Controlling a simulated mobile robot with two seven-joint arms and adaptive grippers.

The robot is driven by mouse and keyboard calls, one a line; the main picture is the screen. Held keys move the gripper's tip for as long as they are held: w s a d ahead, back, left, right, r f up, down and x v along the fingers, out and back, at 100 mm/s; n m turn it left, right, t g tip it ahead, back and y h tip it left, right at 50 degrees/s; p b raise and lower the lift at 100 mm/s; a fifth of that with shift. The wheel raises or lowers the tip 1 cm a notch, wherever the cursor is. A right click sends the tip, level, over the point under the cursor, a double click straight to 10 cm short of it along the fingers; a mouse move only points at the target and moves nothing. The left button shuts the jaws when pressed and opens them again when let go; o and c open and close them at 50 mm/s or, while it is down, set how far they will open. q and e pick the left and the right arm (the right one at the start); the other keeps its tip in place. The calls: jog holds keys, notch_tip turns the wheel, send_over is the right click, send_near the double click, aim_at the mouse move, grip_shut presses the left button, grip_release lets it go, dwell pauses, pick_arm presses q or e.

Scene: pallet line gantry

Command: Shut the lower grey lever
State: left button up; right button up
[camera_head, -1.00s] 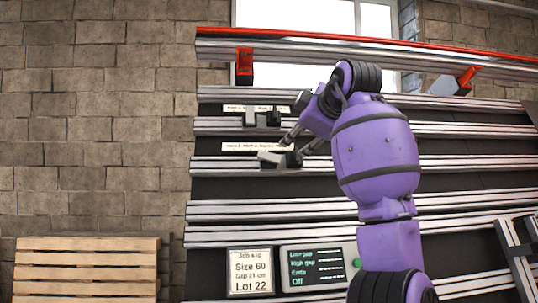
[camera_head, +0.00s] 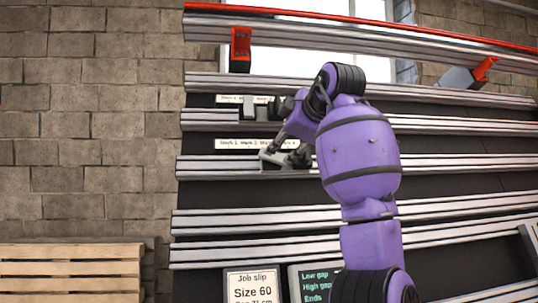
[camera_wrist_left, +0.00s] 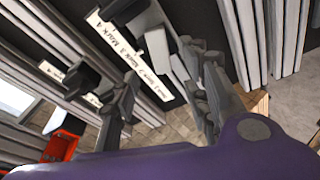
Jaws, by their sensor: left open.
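The lower grey lever (camera_head: 272,160) is a light grey piece on a dark clamp on the lower of two labelled rails. It also shows in the left wrist view as a pale block (camera_wrist_left: 158,50), beyond the fingers. My left gripper (camera_head: 286,153) is open, with its fingers close in front of this lever and partly covering it. In the left wrist view the two fingers (camera_wrist_left: 165,95) stand apart with nothing held between them. I cannot tell whether a finger touches the lever. A similar grey lever (camera_head: 248,107) sits on the rail above. My right gripper is not in view.
White mark strips (camera_head: 230,144) run above the rails. A red clamp (camera_head: 240,48) hangs at the top left, a second red-topped one (camera_head: 482,70) at the right. A job slip (camera_head: 252,287) and a screen (camera_head: 312,285) are low in front. A wooden pallet (camera_head: 70,272) stands at left.

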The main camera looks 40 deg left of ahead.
aim_at(273, 156)
pick_arm(q)
jog(key=x, duration=0.7)
jog(key=shift+p, duration=0.3)
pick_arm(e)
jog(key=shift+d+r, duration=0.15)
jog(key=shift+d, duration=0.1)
pick_arm(q)
jog(key=shift+c, duration=0.5)
grip_shut()
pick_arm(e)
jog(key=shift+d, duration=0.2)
